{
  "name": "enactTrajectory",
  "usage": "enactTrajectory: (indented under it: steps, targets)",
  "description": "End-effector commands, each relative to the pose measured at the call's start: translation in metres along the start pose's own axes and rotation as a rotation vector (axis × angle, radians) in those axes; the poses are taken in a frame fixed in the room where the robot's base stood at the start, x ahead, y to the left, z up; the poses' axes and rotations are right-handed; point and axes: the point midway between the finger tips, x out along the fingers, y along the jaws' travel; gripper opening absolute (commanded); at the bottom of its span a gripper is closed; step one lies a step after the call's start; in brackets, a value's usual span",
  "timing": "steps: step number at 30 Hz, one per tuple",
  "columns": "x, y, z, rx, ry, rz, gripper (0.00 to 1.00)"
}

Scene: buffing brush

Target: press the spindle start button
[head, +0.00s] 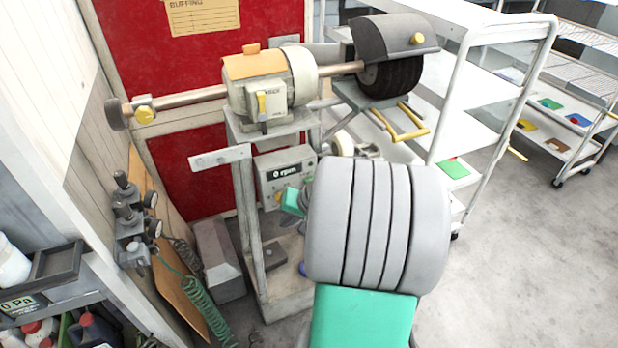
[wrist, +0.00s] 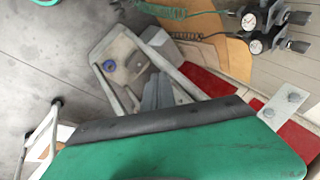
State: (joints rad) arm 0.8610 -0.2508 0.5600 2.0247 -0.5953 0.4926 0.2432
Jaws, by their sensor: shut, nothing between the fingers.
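The grey control box (head: 268,178) sits on the machine stand below the motor, and its display (head: 287,171) reads 0 rpm. I cannot make out the start button for certain; part of the box front is hidden behind my arm. A teal part of my arm end (head: 292,201) shows close to the lower right of the box in the head view. My gripper's grey fingers (wrist: 158,92) show together and empty in the wrist view, past the large green part of my arm. Whether they touch the box cannot be told.
The grey motor (head: 270,85) with its long shaft stands above the box. A hooded black wheel (head: 390,75) is at its right. A flat bracket (head: 220,156) juts out at the left. White shelving (head: 480,60) stands right; open floor (head: 520,260) lies at the lower right.

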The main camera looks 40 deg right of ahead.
Motion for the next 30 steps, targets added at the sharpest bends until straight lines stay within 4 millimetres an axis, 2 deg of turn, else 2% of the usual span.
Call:
enactTrajectory:
  steps: [1, 3, 6, 9, 22, 30]
  targets:
    - [-0.005, 0.03, -0.017, 0.127, 0.044, -0.044, 0.0]
    - [-0.011, 0.062, -0.035, 0.265, 0.114, -0.115, 0.0]
    - [-0.019, 0.093, -0.049, 0.396, 0.19, -0.188, 0.0]
    - [-0.024, 0.107, -0.055, 0.454, 0.229, -0.225, 0.0]
    - [-0.022, 0.109, -0.059, 0.461, 0.235, -0.23, 0.0]
    - [-0.005, 0.098, -0.088, 0.457, 0.233, -0.23, 0.0]
